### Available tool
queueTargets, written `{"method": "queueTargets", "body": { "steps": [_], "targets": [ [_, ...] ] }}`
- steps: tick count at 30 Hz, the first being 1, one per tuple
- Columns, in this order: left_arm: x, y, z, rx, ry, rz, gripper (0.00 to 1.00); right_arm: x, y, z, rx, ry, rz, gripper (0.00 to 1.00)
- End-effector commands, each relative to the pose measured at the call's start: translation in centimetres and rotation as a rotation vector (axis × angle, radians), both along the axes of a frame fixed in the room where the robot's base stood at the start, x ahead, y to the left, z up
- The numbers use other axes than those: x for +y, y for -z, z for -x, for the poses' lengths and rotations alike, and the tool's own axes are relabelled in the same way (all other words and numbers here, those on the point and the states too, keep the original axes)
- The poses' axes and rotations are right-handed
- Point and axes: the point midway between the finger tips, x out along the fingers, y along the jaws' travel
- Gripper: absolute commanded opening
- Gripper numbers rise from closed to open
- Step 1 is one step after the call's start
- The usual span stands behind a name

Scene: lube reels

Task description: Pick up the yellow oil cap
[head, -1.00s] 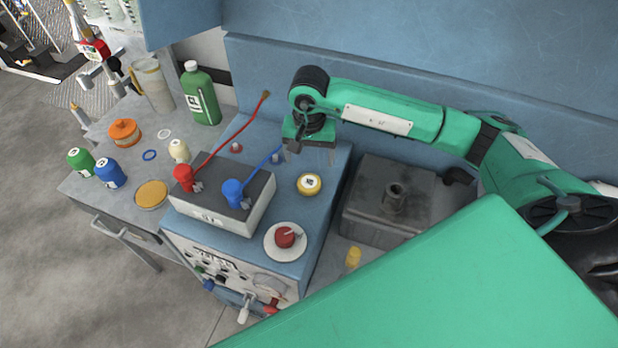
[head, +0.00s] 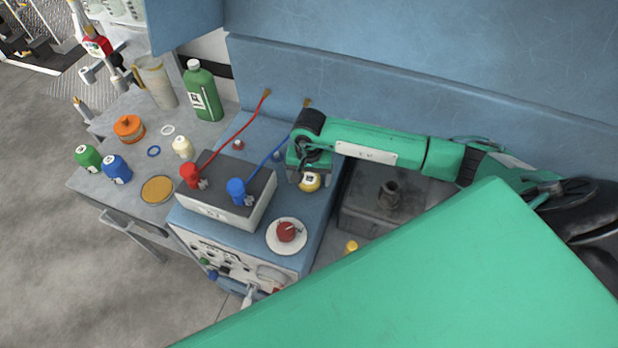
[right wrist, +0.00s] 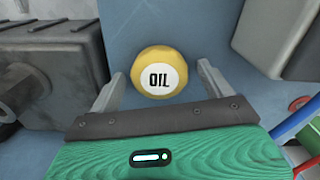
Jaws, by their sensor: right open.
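The yellow oil cap (head: 310,183) sits on the blue top of the machine, right of the grey battery box. It is round, with a white label reading OIL, plain in the right wrist view (right wrist: 159,72). My right gripper (head: 306,184) is at the cap in the head view and partly covers it. In the right wrist view my right gripper (right wrist: 160,85) is open, with one finger on each side of the cap's near part. A gap shows between the cap and each finger. My left gripper is not in view.
The battery box (head: 225,208) carries red and blue clamps with cables. A red knob on a white disc (head: 287,236) is in front of the cap. A dark metal tank (head: 370,215) stands to the right. A green bottle (head: 201,95) stands on the left bench.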

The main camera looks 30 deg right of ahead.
Motion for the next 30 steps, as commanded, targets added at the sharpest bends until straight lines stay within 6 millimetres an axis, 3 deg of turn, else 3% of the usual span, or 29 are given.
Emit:
{"method": "queueTargets", "body": {
  "steps": [3, 10, 12, 23, 30],
  "targets": [
    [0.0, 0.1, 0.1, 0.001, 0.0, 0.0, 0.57, 0.0, 0.0, 0.0, 0.0, 0.0, 0.0, 0.8],
    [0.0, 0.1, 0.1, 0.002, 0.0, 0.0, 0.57, 0.0, 0.0, 0.0, 0.0, 0.0, 0.0, 0.35],
    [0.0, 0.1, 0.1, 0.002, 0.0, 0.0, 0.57, 0.0, 0.0, 0.0, 0.0, 0.0, 0.0, 0.3],
    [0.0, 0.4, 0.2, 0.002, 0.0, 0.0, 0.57, -0.1, -0.7, -0.1, -0.002, 0.0, 0.001, 0.3],
    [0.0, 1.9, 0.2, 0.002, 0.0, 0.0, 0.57, -0.1, -4.3, -0.2, -0.007, -0.002, 0.0, 0.3]
  ]
}}
